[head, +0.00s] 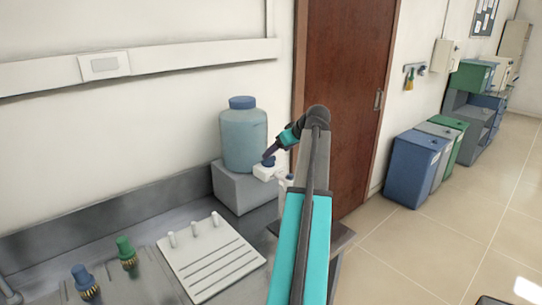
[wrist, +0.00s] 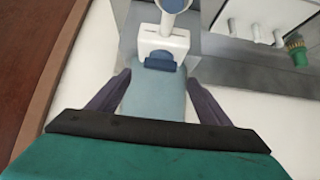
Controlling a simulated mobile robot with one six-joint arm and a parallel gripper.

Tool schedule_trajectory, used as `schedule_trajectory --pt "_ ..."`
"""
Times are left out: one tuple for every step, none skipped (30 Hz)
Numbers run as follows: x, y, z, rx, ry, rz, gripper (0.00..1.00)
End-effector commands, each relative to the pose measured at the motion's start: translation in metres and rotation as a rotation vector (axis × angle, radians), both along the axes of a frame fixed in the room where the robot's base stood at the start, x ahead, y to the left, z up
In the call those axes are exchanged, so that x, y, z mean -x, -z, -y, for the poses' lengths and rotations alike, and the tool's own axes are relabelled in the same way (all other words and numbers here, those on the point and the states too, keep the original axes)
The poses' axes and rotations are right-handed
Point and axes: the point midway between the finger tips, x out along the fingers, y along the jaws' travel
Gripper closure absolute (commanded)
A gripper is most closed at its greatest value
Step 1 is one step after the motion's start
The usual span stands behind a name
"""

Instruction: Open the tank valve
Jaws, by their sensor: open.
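The tank (head: 245,145) is a pale blue jug with a dark blue cap, standing on a grey block against the wall. Its valve has a blue handle (head: 268,161) on a white body at the tank's right front. In the wrist view the blue handle (wrist: 160,62) lies just beyond and between the fingertips, with the tank (wrist: 155,100) behind. My gripper (wrist: 159,78) is open, with one dark finger on each side and nothing held. In the head view my gripper (head: 271,152) is right at the valve; whether it touches the handle is unclear.
A small white object (head: 285,183) is below the valve, partly hidden by my arm. A brown door (head: 345,70) is behind my arm.

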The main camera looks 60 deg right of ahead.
Motion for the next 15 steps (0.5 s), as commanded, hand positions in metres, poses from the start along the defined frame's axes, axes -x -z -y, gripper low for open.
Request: schedule_trajectory --pt "-0.005 0.003 0.001 -0.001 -0.001 -0.001 0.28" --pt "-0.007 0.006 0.002 -0.001 -0.001 -0.001 0.28" --pt "-0.010 0.009 0.003 -0.001 -0.001 -0.001 0.28" --pt "-0.013 0.012 0.004 -0.001 -0.001 -0.001 0.28" --pt "-0.015 0.014 0.005 -0.002 0.000 -0.001 0.28" --pt "-0.018 0.017 0.006 -0.001 0.000 0.000 0.28" --pt "-0.020 0.019 0.007 -0.001 0.000 0.000 0.28" --pt "-0.022 0.022 0.008 -0.002 0.000 -0.001 0.28" --pt "-0.026 0.026 0.008 -0.002 0.000 -0.001 0.28" --pt "-0.028 0.028 0.009 -0.002 0.000 -0.001 0.28" --pt "-0.030 0.030 0.010 -0.001 0.000 0.000 0.28" --pt "-0.032 0.032 0.011 -0.001 0.000 0.000 0.28" --pt "-0.034 0.034 0.011 -0.001 0.000 0.000 0.28" --pt "-0.036 0.036 0.012 -0.001 0.000 0.000 0.28" --pt "-0.037 0.038 0.013 -0.001 0.001 0.000 0.28"
